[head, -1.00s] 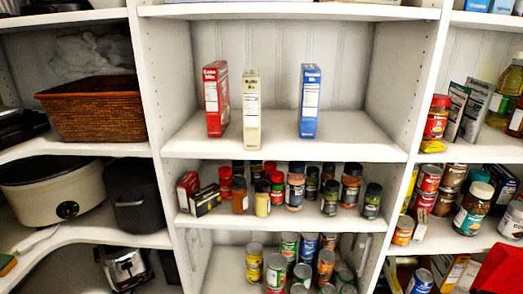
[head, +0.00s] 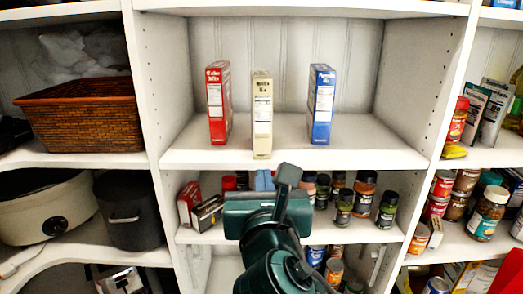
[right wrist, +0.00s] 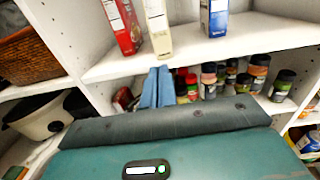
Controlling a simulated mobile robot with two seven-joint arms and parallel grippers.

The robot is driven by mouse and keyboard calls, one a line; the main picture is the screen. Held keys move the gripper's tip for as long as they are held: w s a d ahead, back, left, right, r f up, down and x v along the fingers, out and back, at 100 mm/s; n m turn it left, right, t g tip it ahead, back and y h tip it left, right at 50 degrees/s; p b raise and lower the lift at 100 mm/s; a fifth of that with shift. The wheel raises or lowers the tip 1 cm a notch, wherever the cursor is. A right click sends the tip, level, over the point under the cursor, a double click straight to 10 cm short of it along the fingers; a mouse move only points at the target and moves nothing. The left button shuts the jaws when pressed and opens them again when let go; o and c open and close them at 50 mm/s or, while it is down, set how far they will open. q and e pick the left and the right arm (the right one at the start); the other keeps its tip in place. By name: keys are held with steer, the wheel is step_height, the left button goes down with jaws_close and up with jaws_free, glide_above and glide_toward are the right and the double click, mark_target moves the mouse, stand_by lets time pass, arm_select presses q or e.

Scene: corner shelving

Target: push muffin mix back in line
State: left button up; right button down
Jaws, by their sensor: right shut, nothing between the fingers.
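The cream muffin mix box (head: 262,115) stands upright on the middle shelf (head: 340,150), near its front edge. It stands farther forward than the red cake mix box (head: 218,104) on its left and the blue pancake mix box (head: 321,105) on its right. In the right wrist view the lower part of the muffin mix (right wrist: 157,30) shows at the top. My right gripper (head: 265,181) is shut and empty, in front of the shelving and below the muffin mix in the picture. Its blue fingers (right wrist: 157,88) point toward the shelves, apart from the box. My left gripper is not in view.
Spice jars (head: 364,190) and small boxes (head: 207,213) crowd the shelf below, partly hidden by my right arm. A wicker basket (head: 80,122) is at left, with a slow cooker (head: 45,205) below it. Bare shelf lies behind the muffin mix and right of the pancake mix.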

steer(key=p, duration=0.1)
glide_toward(261, 144)
steer(key=w, duration=0.5)
steer(key=shift+w, duration=0.2)
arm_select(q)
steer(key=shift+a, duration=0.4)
arm_select(e)
steer(key=shift+w+a, duration=0.1)
steer(key=shift+w, duration=0.65)
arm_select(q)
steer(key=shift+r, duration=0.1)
arm_select(e)
steer(key=shift+w+r+p, duration=0.2)
steer(key=shift+w+p, duration=0.2)
steer(key=shift+p, duration=0.15)
steer(key=w+p, duration=0.2)
steer(key=w, duration=0.1)
steer(key=shift+w+a, duration=0.1)
steer(key=shift+w, duration=0.25)
steer(key=shift+w+f, duration=0.2)
steer(key=shift+w, duration=0.15)
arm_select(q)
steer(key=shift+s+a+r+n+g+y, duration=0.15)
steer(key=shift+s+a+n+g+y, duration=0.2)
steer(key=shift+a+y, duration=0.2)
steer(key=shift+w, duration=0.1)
